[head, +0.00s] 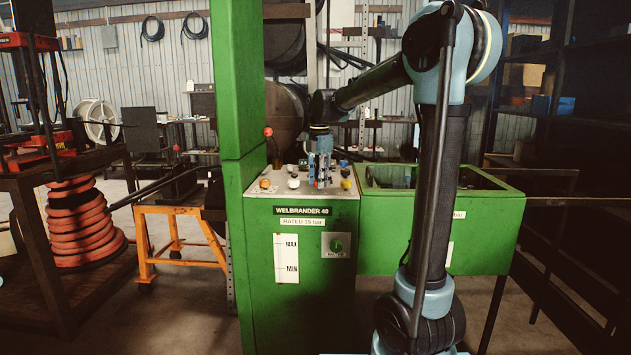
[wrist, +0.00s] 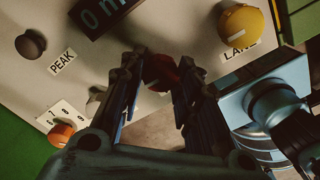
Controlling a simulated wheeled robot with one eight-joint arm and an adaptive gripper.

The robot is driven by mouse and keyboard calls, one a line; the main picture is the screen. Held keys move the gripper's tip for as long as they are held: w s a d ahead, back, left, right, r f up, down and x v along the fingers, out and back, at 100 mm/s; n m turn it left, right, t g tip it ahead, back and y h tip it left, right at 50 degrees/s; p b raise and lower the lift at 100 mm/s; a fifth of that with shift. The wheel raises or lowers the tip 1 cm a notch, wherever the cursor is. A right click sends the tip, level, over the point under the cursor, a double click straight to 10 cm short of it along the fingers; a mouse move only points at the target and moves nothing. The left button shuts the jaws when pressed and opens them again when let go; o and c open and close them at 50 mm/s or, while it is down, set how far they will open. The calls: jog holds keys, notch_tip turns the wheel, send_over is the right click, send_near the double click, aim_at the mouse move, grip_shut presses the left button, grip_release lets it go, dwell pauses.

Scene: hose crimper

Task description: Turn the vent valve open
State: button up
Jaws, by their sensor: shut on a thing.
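My gripper (head: 320,182) points down at the control panel (head: 262,188) on top of the green machine. In the wrist view my gripper (wrist: 157,85) has its two dark fingers on either side of a dark red knob (wrist: 161,72), shut on it. A small pale mark shows on the knob. I see no readable label beside it, so I cannot tell by name whether it is the vent valve. The fingers hide its sides, and in the head view the gripper hides it.
Around it are a black knob (wrist: 31,44) marked PEAK, a yellow knob (wrist: 242,26), an orange knob (wrist: 61,134) beside a number scale and a dark display (wrist: 97,14). A red-topped lever (head: 268,132) and green post (head: 228,90) stand left; a green trough (head: 440,228) is right.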

jog(key=m, duration=0.4)
jog(key=shift+w, duration=0.2)
jog(key=m, duration=0.4)
jog(key=shift+m, duration=0.4)
jog(key=m, duration=0.4)
jog(key=shift+m, duration=2.3)
jog(key=o, duration=1.1)
jog(key=shift+w, duration=0.1)
jog(key=shift+r, duration=0.1)
notch_tip(320, 180, up, 12)
jog(key=shift+f, duration=0.15)
